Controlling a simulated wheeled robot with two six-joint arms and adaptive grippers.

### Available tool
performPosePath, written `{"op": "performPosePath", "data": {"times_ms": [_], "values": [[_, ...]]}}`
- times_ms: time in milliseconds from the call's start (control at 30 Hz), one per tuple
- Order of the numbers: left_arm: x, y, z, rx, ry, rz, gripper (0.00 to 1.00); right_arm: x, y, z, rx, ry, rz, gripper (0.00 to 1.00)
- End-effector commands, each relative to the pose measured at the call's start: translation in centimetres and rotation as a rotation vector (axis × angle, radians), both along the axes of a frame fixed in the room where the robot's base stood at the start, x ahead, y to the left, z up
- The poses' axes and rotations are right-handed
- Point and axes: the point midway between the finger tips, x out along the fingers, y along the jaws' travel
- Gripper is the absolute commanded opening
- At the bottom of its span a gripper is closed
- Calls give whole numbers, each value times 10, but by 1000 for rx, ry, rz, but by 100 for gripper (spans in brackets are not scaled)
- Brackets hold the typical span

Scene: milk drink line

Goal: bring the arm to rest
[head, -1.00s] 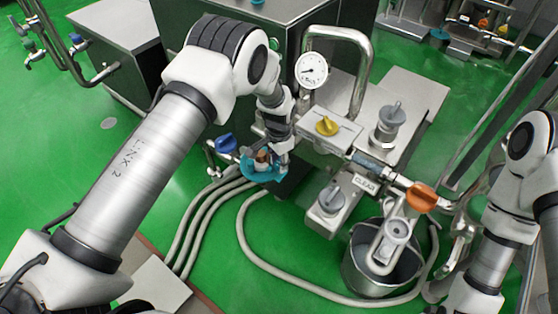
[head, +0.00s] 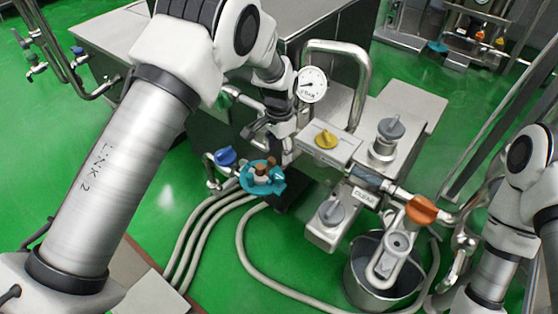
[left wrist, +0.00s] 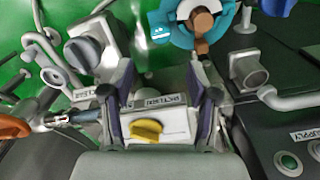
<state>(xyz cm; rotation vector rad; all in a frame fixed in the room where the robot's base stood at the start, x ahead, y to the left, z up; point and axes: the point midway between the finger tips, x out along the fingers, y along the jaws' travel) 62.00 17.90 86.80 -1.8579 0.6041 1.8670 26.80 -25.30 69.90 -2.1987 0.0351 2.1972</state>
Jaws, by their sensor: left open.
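My left gripper (head: 270,146) is open and empty in the head view, just above and behind the teal handwheel (head: 250,184), which has a brown stem in its middle. It looks apart from the handwheel. In the left wrist view the two fingers of my left gripper (left wrist: 160,78) stand wide apart with nothing between their tips. The handwheel (left wrist: 178,32) shows beyond the tips at the top. My right arm (head: 520,205) is at the right edge of the head view; its gripper is out of view.
A pressure gauge (head: 312,85), a yellow knob (head: 326,140) and a bent steel pipe (head: 362,75) stand close to the left gripper's right. A blue valve handle (head: 225,156) is to its left. An orange knob (head: 421,209) and a steel bucket (head: 368,290) are at lower right. Hoses lie on the green floor.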

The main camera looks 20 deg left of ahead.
Motion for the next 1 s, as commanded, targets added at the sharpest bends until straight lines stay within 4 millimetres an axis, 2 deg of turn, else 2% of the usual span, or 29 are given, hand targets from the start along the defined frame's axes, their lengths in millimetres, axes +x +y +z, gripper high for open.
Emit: {"op": "performPosePath", "data": {"times_ms": [500, 567, 633, 667, 767, 867, 900, 967, 1000], "values": [[-1, 0, 3, 0, 2, 0, 59, 0, 0, 0, 0, 0, 0, 40], [-4, 0, -5, 0, 16, 1, 59, 0, 0, 0, 0, 0, 0, 40], [-15, 5, -26, -7, 57, 12, 59, 0, 0, 0, 0, 0, 0, 40], [-24, 8, -38, -9, 86, 20, 59, 0, 0, 0, 0, 0, 0, 40], [-82, 23, -83, -10, 228, 47, 59, 0, 0, 0, 0, 0, 0, 40], [-159, 41, -133, 0, 341, 96, 59, 0, 0, 0, 0, 0, 0, 40], [-191, 48, -150, 8, 368, 127, 59, 0, 0, 0, 0, 0, 0, 40], [-242, 57, -170, 24, 394, 182, 59, 0, 0, 0, 0, 0, 0, 40], [-277, 63, -181, 34, 402, 226, 59, 0, 0, 0, 0, 0, 0, 40]]}}
